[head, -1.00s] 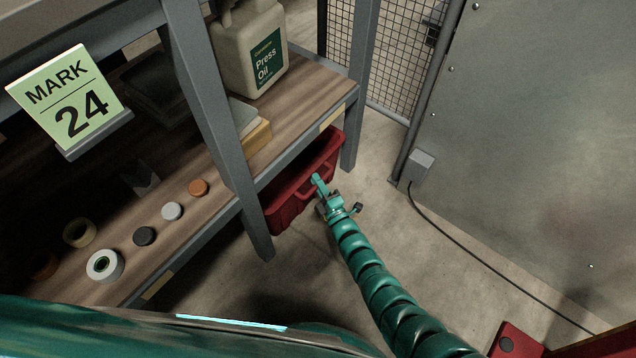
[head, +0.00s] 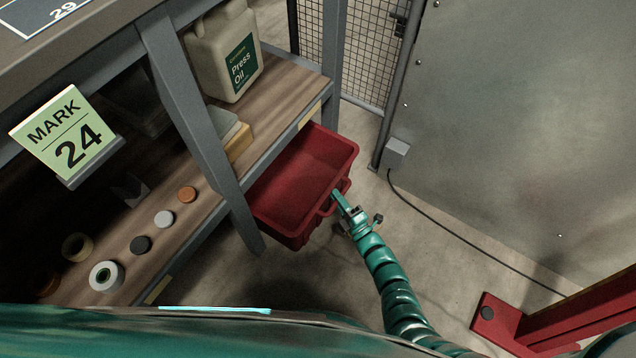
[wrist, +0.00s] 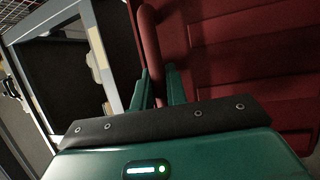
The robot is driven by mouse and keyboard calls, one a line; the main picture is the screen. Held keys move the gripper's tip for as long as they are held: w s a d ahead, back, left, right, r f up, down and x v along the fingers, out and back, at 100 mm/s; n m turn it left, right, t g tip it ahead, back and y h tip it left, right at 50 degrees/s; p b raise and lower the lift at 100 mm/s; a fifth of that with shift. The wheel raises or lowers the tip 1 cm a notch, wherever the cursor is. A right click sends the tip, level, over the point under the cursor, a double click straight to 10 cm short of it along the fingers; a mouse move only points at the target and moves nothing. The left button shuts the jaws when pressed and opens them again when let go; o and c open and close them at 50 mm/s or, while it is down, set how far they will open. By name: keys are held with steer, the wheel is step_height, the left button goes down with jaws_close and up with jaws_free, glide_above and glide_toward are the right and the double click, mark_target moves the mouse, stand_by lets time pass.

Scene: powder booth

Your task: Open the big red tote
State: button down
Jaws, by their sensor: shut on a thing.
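The big red tote (head: 318,152) is drawn partly out from under the lower wooden shelf of the workbench. Its open top shows and its inside looks empty; its back end is hidden under the shelf. My gripper (head: 337,199) is at the tote's front side, shut on its handle (head: 329,206). In the wrist view the red handle bar (wrist: 151,45) runs down between the two fingers of my gripper (wrist: 160,85), with the tote's ribbed red wall (wrist: 240,60) to the right.
A bench leg (head: 190,110) stands left of the tote. A metal panel (head: 500,120) and cable (head: 450,245) are right.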

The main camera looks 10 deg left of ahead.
steer(key=s+d, duration=0.3)
steer(key=d, duration=0.7)
steer(key=shift+s, duration=0.4)
steer(key=c, duration=1.4)
jaws_free()
steer(key=shift+d, duration=0.1)
steer(key=p+v, duration=0.1)
steer(key=v, duration=1.6)
steer(key=shift+s+d, duration=0.1)
